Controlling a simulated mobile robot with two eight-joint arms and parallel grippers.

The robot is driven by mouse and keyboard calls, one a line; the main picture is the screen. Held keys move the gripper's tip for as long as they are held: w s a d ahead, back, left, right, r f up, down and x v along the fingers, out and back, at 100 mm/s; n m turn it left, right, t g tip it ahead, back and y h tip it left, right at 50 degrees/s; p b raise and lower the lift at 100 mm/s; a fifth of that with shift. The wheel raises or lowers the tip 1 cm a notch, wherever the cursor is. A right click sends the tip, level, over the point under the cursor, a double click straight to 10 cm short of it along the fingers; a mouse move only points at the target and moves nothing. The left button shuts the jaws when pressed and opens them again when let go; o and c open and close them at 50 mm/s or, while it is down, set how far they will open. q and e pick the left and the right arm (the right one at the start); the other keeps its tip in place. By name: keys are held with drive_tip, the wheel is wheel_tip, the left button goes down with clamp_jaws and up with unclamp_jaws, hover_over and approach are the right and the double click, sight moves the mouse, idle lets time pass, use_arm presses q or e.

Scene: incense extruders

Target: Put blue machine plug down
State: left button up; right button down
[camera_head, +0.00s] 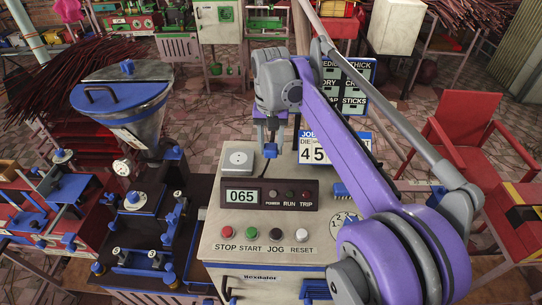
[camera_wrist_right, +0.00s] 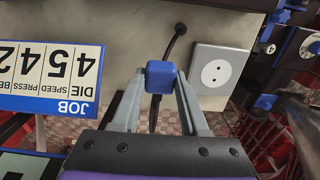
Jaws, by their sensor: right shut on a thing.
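The blue machine plug (camera_wrist_right: 161,77) sits between the fingertips of my right gripper (camera_wrist_right: 162,88) in the right wrist view. A dark cable runs from the plug over the pale top of the machine console (camera_head: 222,228). In the head view the right gripper (camera_head: 271,143) points down at the console's back edge, with the small blue plug (camera_head: 270,150) at its tips. A pale grey socket (camera_head: 238,158) lies just left of the plug in the head view; the two are apart. The socket also shows in the right wrist view (camera_wrist_right: 217,70), with two holes. My left gripper is not in view.
A job sign (camera_head: 317,148) with numbers stands right of the gripper. A display panel (camera_head: 268,195) and several coloured buttons are in front. A blue hopper (camera_head: 122,95) stands left, and a red chair (camera_head: 468,135) right. My purple right arm covers the console's right side.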

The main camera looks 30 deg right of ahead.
sight(271, 155)
wheel_tip(271, 155, down, 4)
drive_tip(key=shift+r, duration=0.15)
drive_tip(key=shift+f+b, duration=0.35)
drive_tip(key=shift+f, duration=0.2)
drive_tip(key=shift+c, duration=2.1)
unclamp_jaws()
drive_tip(key=shift+w, duration=0.1)
